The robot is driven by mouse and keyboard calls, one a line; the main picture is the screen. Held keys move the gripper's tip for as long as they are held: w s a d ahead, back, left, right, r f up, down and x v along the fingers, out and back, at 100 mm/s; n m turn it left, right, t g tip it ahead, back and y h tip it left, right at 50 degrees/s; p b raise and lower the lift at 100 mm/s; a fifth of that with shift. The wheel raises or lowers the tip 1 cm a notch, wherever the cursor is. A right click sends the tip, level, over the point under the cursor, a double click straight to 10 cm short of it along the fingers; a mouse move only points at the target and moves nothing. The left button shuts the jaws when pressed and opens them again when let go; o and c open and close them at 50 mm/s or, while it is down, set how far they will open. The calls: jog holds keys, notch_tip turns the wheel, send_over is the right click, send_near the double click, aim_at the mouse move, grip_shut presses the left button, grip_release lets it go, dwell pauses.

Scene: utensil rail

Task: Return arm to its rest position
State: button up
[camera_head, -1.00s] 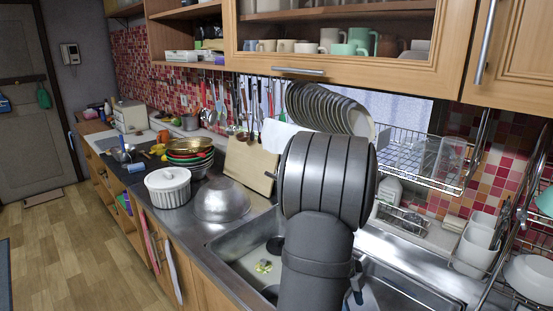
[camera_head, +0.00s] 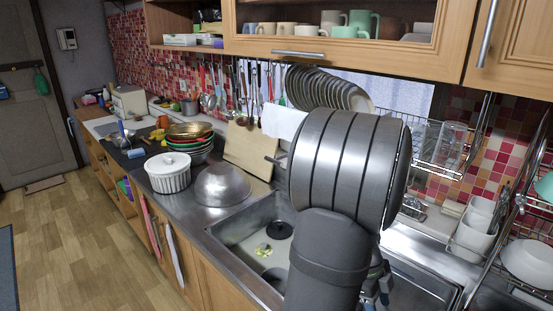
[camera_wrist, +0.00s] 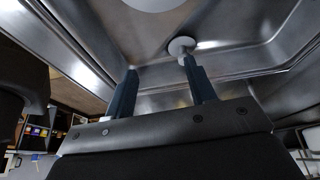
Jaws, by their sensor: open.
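My gripper (camera_wrist: 159,72) is open in the wrist view, with two dark blue fingers apart and nothing between them. Beyond the fingers are shiny metal surfaces and a small round pale piece (camera_wrist: 182,46) close to the right fingertip; I cannot tell if they touch. In the head view my grey arm fills the middle right, over the sink (camera_head: 240,243). The gripper there is mostly hidden behind the arm, with only a small dark part showing at its lower right. The utensil rail's hanging utensils (camera_head: 243,90) show left of the arm.
A metal bowl (camera_head: 222,186), white lidded pot (camera_head: 168,173) and stacked bowls (camera_head: 188,140) stand left of the sink. A cutting board (camera_head: 246,150) leans behind. Racked plates (camera_head: 327,88), a wire rack with glasses (camera_head: 450,142) and the upper cabinet (camera_head: 350,50) surround the arm.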

jog(key=s+d+r, duration=0.3)
jog(key=s, duration=0.2)
jog(key=w+a+r+n+t+h, duration=0.1)
jog(key=w+a+n, duration=0.35)
jog(key=w, duration=0.35)
jog(key=w+a+r+n+t, duration=0.1)
jog(key=w+a+n, duration=0.2)
jog(key=w+a, duration=0.4)
jog(key=w+a+n+t, duration=0.1)
jog(key=w+a+n, duration=0.2)
jog(key=w+a, duration=0.2)
jog(key=w+a+n+t, duration=0.2)
jog(key=w+a, duration=0.4)
jog(key=a, duration=0.5)
jog(key=shift+a+n, duration=0.2)
jog(key=shift+n, duration=0.45)
jog(key=shift+o, duration=0.2)
jog(key=shift+f, duration=0.1)
